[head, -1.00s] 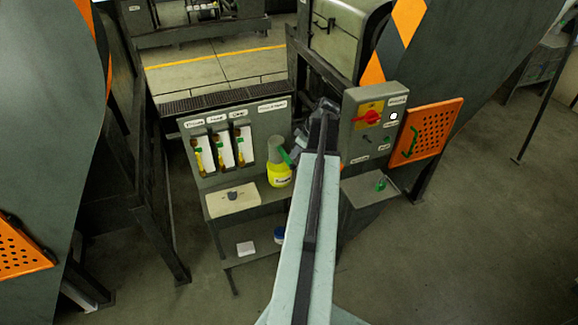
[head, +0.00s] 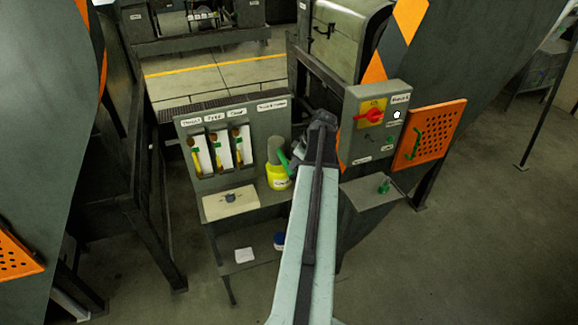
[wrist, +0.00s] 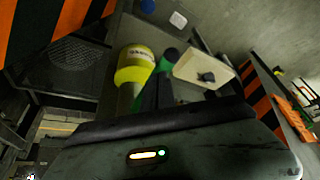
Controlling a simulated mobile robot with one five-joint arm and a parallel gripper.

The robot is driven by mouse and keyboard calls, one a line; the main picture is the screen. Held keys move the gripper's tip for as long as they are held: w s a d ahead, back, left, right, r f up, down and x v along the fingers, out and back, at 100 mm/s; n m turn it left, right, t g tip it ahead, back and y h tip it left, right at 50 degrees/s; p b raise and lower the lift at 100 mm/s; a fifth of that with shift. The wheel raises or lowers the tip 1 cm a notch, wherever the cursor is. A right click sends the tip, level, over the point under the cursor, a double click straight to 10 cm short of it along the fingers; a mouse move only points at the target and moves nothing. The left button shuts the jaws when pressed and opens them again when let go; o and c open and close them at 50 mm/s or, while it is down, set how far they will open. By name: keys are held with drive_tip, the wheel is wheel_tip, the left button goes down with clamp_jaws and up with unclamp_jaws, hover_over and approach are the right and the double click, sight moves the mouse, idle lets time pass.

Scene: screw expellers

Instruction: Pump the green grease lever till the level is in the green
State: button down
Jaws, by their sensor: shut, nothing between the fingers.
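The green grease lever (head: 284,158) slants from the side of a yellow grease pump (head: 278,180) with a grey upper cylinder. The pump stands on the shelf below the grey panel. My gripper (head: 297,153) is just right of the lever, partly hidden by my arm. In the wrist view, my gripper's dark fingers (wrist: 156,92) are shut and empty, beside the green lever (wrist: 168,62) and the yellow pump (wrist: 136,64). I cannot tell whether they touch the lever. No grease level on the pump can be read.
The grey panel (head: 258,123) carries several labels and three white gauges with yellow and green parts. A cream box with a dark knob (head: 231,198) sits left of the pump. A control box with a red switch (head: 369,115) stands right of my arm, near an orange perforated guard (head: 433,137).

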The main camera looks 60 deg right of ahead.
idle(0.3)
drive_tip(key=s, duration=0.1)
drive_tip(key=s+r+p, duration=0.1)
drive_tip(key=s, duration=0.1)
drive_tip(key=shift+d, duration=0.15)
drive_tip(key=shift+r, duration=0.1)
drive_tip(key=p+v, duration=0.7)
drive_tip(key=shift+s+r, duration=0.2)
drive_tip(key=shift+r, duration=0.1)
idle(0.3)
